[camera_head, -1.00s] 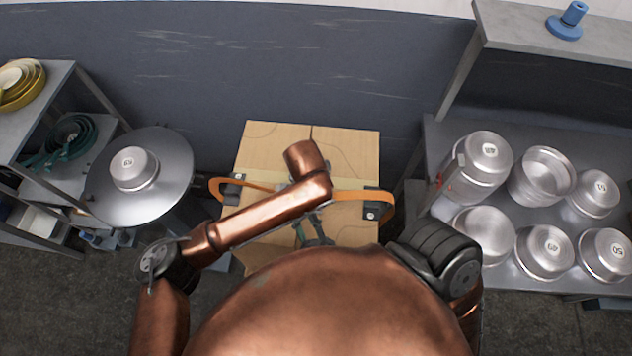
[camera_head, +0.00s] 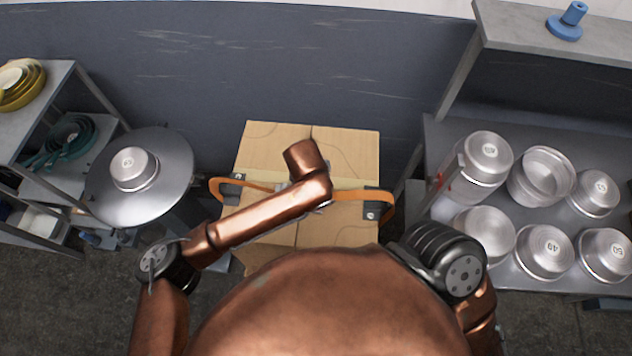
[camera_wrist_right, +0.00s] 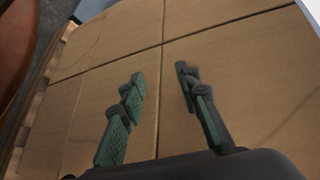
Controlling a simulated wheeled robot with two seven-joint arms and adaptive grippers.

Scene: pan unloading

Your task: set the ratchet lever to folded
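The ratchet lever on the strap cannot be made out; my left arm covers the strap's middle in the head view. My left gripper is hidden there. My right gripper (camera_wrist_right: 160,103) shows only in the right wrist view. No strap or lever shows in that view.
A round metal table (camera_head: 105,195) with a lidded pot (camera_head: 133,168) stands to the left, beside a shelf (camera_head: 60,82) of pans. A rack (camera_head: 440,140) with several metal pots stands to the right. A dark wall is behind the boxes.

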